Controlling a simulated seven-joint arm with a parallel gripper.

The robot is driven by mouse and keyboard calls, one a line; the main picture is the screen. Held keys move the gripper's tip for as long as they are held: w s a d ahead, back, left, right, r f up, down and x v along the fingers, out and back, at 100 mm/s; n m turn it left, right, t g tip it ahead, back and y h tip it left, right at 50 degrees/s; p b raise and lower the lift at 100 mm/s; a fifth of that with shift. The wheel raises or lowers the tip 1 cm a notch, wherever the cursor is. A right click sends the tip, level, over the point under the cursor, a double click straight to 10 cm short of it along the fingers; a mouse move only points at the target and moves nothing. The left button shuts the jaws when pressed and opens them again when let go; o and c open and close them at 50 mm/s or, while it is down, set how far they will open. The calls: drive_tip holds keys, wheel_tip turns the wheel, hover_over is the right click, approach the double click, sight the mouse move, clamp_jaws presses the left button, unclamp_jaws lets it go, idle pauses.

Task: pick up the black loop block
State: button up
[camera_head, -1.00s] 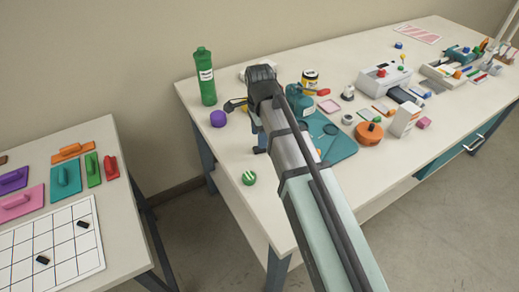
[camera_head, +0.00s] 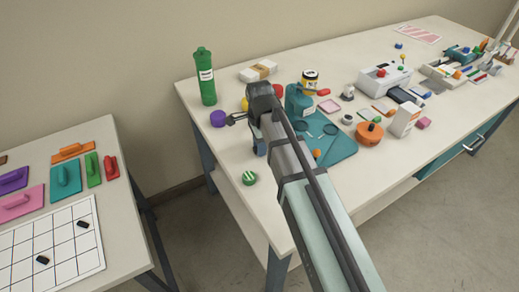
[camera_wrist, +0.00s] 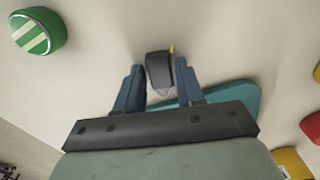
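A dark block (camera_wrist: 159,70), which looks like the black loop block, shows in the wrist view at the fingertips. It stands on the pale table top. My gripper (camera_wrist: 159,85) has its two blue fingers apart, one on each side of the block, with little space between. I cannot tell whether either finger touches it. In the head view my gripper (camera_head: 259,146) is low over the left part of the workbench, mostly behind my arm. The block cannot be made out there.
A green striped round piece (camera_head: 249,178) lies near the bench's front left, also upper left in the wrist view (camera_wrist: 38,31). A purple piece (camera_head: 218,118) and green bottle (camera_head: 205,77) stand behind. A teal mat (camera_head: 340,147) and teal bottle (camera_head: 297,101) are to the right.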

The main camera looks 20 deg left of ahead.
clamp_jaws()
drive_tip(key=shift+r, duration=0.1)
